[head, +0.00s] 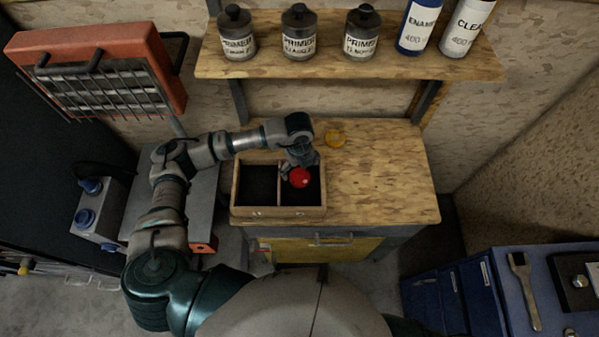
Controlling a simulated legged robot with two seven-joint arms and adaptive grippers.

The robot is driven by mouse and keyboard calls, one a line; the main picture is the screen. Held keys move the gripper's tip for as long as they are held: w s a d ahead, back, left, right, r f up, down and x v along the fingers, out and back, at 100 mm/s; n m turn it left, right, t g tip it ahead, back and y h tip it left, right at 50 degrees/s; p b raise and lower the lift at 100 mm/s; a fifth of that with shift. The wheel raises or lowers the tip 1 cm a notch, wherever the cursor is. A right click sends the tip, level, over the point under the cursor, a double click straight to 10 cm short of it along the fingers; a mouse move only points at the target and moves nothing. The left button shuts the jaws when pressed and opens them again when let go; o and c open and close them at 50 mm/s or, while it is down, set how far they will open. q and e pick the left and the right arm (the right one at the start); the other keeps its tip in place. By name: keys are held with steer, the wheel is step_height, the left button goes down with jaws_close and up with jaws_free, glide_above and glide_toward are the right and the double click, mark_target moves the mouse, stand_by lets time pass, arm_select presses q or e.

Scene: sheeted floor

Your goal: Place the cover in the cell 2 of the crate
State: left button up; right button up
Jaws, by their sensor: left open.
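The crate (235,194) is a wooden box with two dark-lined cells side by side on the workbench; small marks on its front are too small to read. A red round thing, which looks like the cover (300,178), is at the right cell. My left gripper (300,168) points down over that cell, right at the red cover, with its fingers open. The gripper hides part of the cover, and I cannot tell whether they touch. The left cell (258,184) looks empty. My right gripper is not in view.
The bench to the right is clear. A shelf (400,66) with several bottles hangs above. A red heater-like unit (100,70) is at upper left, a blue cabinet (500,290) at lower right.

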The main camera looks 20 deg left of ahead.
mark_target(299, 175)
arm_select(q)
step_height(299, 175, up, 8)
steer(key=shift+r+b, duration=0.25)
steer(key=shift+b, duration=0.05)
steer(key=shift+f, duration=0.1)
stand_by(0.4)
